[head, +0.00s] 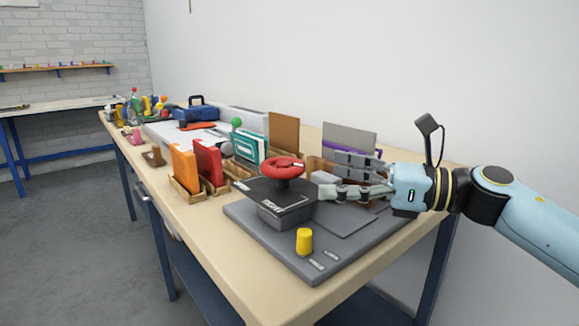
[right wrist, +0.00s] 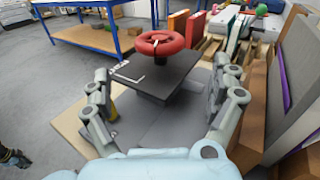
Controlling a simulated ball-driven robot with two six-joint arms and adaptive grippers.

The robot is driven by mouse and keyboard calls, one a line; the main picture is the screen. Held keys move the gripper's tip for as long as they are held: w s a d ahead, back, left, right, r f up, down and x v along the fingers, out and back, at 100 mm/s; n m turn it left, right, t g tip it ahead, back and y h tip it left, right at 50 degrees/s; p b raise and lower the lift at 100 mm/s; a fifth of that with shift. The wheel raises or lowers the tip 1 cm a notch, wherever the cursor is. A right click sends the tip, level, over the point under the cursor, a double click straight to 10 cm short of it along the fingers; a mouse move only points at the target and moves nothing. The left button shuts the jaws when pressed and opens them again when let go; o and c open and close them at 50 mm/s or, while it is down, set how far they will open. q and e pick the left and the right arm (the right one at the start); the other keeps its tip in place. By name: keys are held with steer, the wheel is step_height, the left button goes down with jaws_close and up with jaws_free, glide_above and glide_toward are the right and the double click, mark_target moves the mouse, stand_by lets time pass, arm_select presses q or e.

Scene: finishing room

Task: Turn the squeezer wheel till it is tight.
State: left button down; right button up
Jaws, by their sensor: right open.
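The red squeezer wheel (head: 284,167) sits on top of a dark squeezer plate (head: 270,197), which stands on a grey base board (head: 318,265). In the right wrist view the wheel (right wrist: 159,43) is straight ahead, above and beyond the fingertips. My right gripper (head: 330,176) is open and empty, just right of the squeezer in the head view. In the right wrist view its fingers (right wrist: 168,98) stand apart on both sides of the dark plate (right wrist: 157,72). I cannot tell whether they touch it.
A yellow cylinder (head: 304,241) stands on the base board's front part. Orange (head: 185,168) and red (head: 207,163) panels stand in wooden holders to the left. A brown board (head: 284,135) and a grey panel (head: 349,140) stand behind. The bench front at left is clear.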

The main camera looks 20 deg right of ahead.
mark_target(285, 163)
steer(key=x, duration=0.7)
steer(key=shift+w+a+r+p, duration=0.1)
steer(key=shift+w+a+p, duration=0.15)
steer(key=shift+a+p, duration=0.1)
steer(key=shift+w+a, duration=0.25)
steer(key=shift+a, duration=0.05)
arm_select(q)
steer(key=shift+w+d+r, duration=0.15)
steer(key=shift+d+r, duration=0.15)
steer(key=shift+d, duration=0.2)
arm_select(e)
steer(key=shift+c, duration=0.2)
steer(key=c, duration=1.1)
steer(key=m+t+h+p, duration=0.1)
steer(key=p, duration=0.1)
steer(key=m+t+h+p, duration=0.3)
steer(key=h+p, duration=0.1)
steer(key=shift+a+r, duration=0.15)
steer(key=shift+r, duration=0.1)
steer(key=shift+f+m+t+h, duration=0.25)
steer(key=shift+m+t+h, duration=0.15)
arm_select(q)
step_height(285, 163, up, 6)
steer(key=w, duration=0.1)
steer(key=shift+w+a+r, duration=0.15)
steer(key=shift+w+r, duration=0.05)
steer(key=shift+w, duration=0.1)
